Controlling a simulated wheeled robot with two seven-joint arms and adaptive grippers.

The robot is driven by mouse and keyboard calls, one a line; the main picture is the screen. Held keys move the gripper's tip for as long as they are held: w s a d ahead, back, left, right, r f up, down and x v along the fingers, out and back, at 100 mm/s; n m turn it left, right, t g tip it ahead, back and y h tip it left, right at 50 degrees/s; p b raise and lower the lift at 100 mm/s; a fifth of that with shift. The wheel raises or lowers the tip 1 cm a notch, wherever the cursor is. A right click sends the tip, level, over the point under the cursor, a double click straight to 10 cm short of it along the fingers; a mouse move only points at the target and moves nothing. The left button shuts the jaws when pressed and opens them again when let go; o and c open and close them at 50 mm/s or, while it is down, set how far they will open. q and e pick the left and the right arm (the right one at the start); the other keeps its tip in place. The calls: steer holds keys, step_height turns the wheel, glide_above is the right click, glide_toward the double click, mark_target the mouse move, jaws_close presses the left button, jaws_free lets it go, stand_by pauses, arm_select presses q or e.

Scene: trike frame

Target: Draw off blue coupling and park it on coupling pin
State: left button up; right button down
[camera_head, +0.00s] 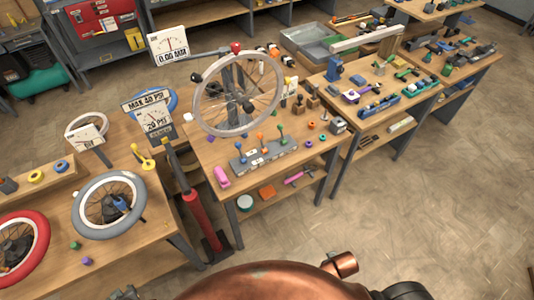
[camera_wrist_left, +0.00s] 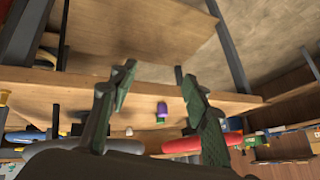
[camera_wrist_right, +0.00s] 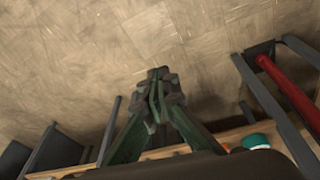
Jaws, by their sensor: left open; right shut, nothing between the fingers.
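In the head view a small blue piece (camera_head: 120,202) sits at the hub of the grey-tyred wheel (camera_head: 82,222) on the left table; it may be the blue coupling, but I cannot tell for sure. A yellow piece (camera_head: 143,158) stands near the gauge post. I cannot single out the coupling pin. My left gripper (camera_wrist_left: 157,76) is open and empty in the left wrist view, with table wood behind it. My right gripper (camera_wrist_right: 158,85) is shut and empty above the floor in the right wrist view. Neither gripper touches any of these pieces.
A pressure gauge (camera_head: 157,121) stands over a red pump (camera_head: 196,214) between the left and middle tables. The middle table holds a large upright wheel (camera_head: 198,109) and a grey block (camera_head: 262,157) with coloured levers. A red-tyred wheel (camera_head: 41,255) lies far left. Floor at right (camera_head: 430,210) is clear.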

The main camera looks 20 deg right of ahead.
arm_select(q)
steer(key=w+a+r+n+t+y, duration=0.1)
steer(key=w+a+r+n+y, duration=0.1)
steer(key=w, duration=0.2)
arm_select(e)
steer(key=s+f, duration=0.3)
steer(key=f, duration=0.6)
steer(key=s+f, duration=0.4)
steer(key=f, duration=0.5)
arm_select(q)
steer(key=t+y, duration=0.1)
steer(key=t, duration=0.9)
glide_toward(123, 207)
steer(key=x, duration=0.4)
steer(key=shift+m, duration=0.4)
steer(key=p+x, duration=0.2)
steer(key=x, duration=0.4)
steer(key=shift+w+a, duration=0.25)
steer(key=shift+w, duration=0.05)
steer(key=shift+w+a+f, duration=0.15)
steer(key=shift+w, duration=0.15)
arm_select(e)
steer(key=s+f+g, duration=0.1)
steer(key=s+f, duration=0.3)
steer(key=s, duration=0.4)
steer(key=s+f, duration=0.5)
steer(key=s, duration=0.2)
steer(key=shift+s+a+f+n+g, duration=0.15)
steer(key=shift+s+a+n+g, duration=0.15)
steer(key=shift+s+n+g, duration=0.1)
